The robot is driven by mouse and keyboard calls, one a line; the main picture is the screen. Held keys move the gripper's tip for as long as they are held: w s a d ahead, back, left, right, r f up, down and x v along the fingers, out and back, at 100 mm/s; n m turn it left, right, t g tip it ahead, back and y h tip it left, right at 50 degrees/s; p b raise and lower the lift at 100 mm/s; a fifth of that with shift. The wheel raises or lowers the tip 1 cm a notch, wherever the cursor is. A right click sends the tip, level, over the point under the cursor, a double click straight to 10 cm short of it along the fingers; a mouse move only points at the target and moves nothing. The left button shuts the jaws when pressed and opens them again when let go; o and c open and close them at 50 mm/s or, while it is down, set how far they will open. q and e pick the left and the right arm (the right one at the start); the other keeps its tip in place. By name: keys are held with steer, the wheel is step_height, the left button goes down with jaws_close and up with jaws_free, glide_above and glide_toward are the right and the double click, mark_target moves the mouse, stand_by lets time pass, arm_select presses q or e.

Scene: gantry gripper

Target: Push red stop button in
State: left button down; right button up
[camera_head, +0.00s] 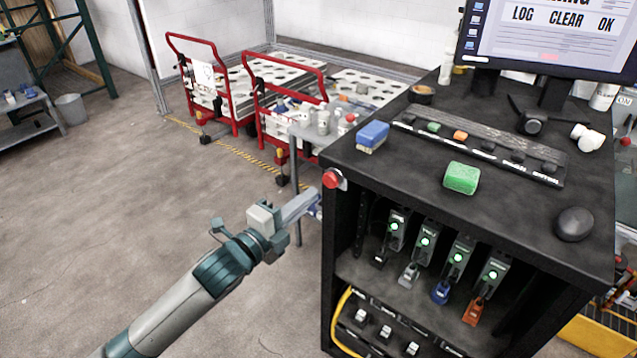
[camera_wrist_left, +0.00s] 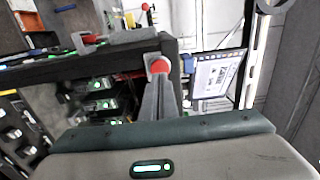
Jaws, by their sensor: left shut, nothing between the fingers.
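The red stop button (camera_head: 332,179) sits on a pale mount at the upper left front corner of the black console (camera_head: 400,170). In the left wrist view the red button (camera_wrist_left: 159,65) shows just beyond my fingertips. My left gripper (camera_head: 312,197) is shut and empty, its fingers pointing at the button from the left. In the left wrist view the shut fingers (camera_wrist_left: 160,85) reach up to just below the button. The tips are very close to it; I cannot tell whether they touch. My right gripper is not in view.
Red-framed carts (camera_head: 212,85) stand behind. The floor (camera_head: 90,220) to the left is open.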

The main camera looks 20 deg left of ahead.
mark_target(328, 182)
arm_select(q)
steer(key=p+x, duration=0.1)
steer(key=x, duration=0.2)
steer(key=shift+w+d+r, duration=0.15)
steer(key=shift+w, duration=0.15)
steer(key=shift+w+d+p, duration=0.15)
steer(key=shift+w+p, duration=0.15)
steer(key=shift+w, duration=0.1)
